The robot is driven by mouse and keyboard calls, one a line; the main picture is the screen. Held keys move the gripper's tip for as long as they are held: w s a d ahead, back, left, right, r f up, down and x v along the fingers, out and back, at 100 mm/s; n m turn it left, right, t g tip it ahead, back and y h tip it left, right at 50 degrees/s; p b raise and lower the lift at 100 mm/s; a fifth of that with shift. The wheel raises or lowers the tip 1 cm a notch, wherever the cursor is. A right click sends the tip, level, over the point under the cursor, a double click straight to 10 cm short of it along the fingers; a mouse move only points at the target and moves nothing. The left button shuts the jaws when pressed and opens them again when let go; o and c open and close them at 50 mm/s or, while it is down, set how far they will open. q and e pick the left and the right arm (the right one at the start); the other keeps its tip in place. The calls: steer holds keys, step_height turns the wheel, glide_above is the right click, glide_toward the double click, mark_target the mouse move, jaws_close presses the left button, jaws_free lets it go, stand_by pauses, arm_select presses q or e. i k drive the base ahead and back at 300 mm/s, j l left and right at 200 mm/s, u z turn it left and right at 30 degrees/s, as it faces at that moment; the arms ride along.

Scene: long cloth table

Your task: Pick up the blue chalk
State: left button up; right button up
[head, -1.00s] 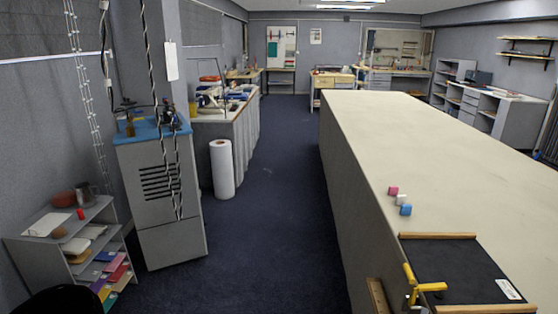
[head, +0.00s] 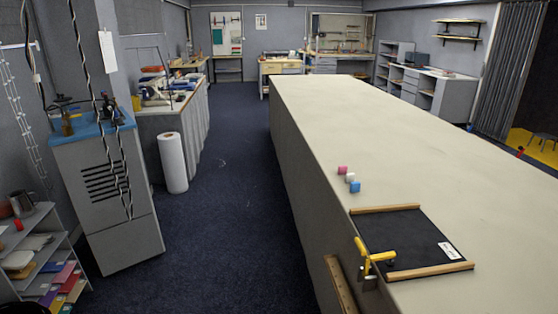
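The blue chalk (head: 355,187) is a small blue block on the long cloth table (head: 390,130), near its left edge. A white chalk block (head: 350,178) and a pink chalk block (head: 342,170) stand close behind it in a slanting row. None of the blocks is held. Neither of my grippers shows in the head view.
In front of the blocks lies a black board (head: 410,240) with wooden strips along two sides. A yellow clamp (head: 370,257) sits at its left, on the table edge. The table beyond and right of the blocks is bare. Dark floor (head: 225,200) runs along the table's left side.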

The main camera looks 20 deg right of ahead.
mark_target(355, 187)
steer(key=z, duration=0.95)
steer(key=i+j, duration=0.85)
steer(key=j, duration=0.15)
steer(key=i+j+z, duration=0.1)
steer(key=i+j, duration=0.75)
steer(key=j, duration=0.15)
steer(key=i+j, duration=0.4)
steer(key=j, duration=0.15)
steer(key=i+z, duration=0.15)
steer(key=z, duration=0.25)
steer(key=i+j+z, duration=0.1)
steer(key=z, duration=0.35)
steer(key=i+j+z, duration=0.1)
steer(key=z, duration=0.3)
steer(key=i, duration=0.3)
